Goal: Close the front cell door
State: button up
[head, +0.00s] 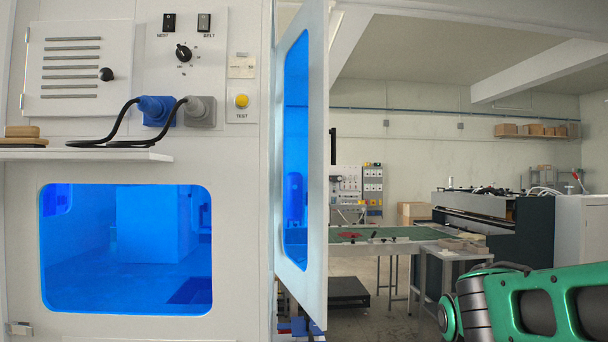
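The front cell door (318,150) is a tall white panel with a long blue window (296,150). It stands open, seen at a steep angle, at the right edge of the white machine front (240,200). Its top runs out of the picture, and I cannot make out a handle on it. A green and dark grey part of my arm shows at the lower right, apart from the door in the picture. My gripper is not in view.
The machine front carries a dial (183,53), two plugs with black cables, a yellow test button (241,101) and a shelf (90,154) jutting out at the left. A green-topped table (395,234) and a dark machine (490,222) stand behind at the right.

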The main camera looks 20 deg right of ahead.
aim_at(302, 131)
jog(key=k, duration=0.6)
jog(key=z, duration=1.4)
jog(key=i, duration=2.85)
jog(key=u, duration=2.25)
